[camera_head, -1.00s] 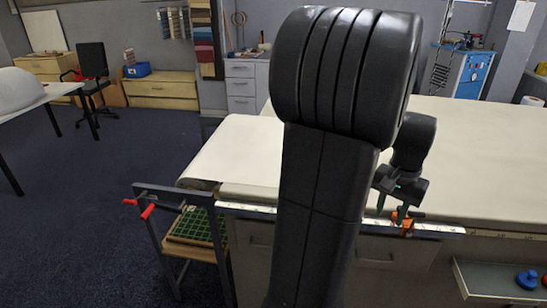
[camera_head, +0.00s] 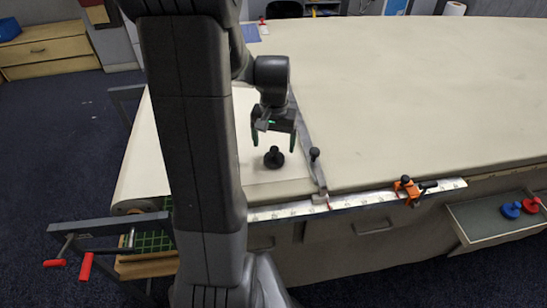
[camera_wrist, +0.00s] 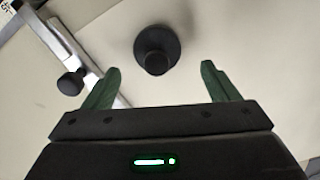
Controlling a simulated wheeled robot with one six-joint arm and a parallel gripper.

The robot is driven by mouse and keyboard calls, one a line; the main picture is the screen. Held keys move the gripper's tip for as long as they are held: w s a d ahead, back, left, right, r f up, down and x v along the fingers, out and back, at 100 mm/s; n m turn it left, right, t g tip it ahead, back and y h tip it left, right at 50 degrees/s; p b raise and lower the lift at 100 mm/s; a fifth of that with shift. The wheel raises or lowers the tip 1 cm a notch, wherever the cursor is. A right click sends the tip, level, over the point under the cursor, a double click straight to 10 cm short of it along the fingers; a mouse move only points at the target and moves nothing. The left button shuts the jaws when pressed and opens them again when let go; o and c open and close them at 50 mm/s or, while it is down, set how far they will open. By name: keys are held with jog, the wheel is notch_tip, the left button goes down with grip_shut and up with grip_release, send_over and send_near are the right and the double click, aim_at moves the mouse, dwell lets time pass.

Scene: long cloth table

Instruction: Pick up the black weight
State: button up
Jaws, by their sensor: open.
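The black weight (camera_head: 274,157) stands on the cream cloth near the table's front left edge. It has a round base and a knob on top. My gripper (camera_head: 274,141) is open and empty, just behind and above the weight in the head view. In the wrist view the weight (camera_wrist: 157,49) lies ahead of the gap between the green fingers (camera_wrist: 160,85), roughly centred and not between them.
A metal bar with a black knob (camera_head: 314,154) lies on the cloth right of the weight. A metal ruler (camera_head: 350,201) with an orange clamp (camera_head: 407,189) runs along the front edge. A side shelf holds a blue weight (camera_head: 511,210) and a red one (camera_head: 531,205). The cloth farther right is clear.

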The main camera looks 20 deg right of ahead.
aim_at(274, 148)
jog(key=f, duration=0.4)
jog(key=shift+s+a+f, duration=0.1)
jog(key=shift+s+f, duration=0.1)
jog(key=shift+s, duration=0.2)
jog(key=c, duration=1.4)
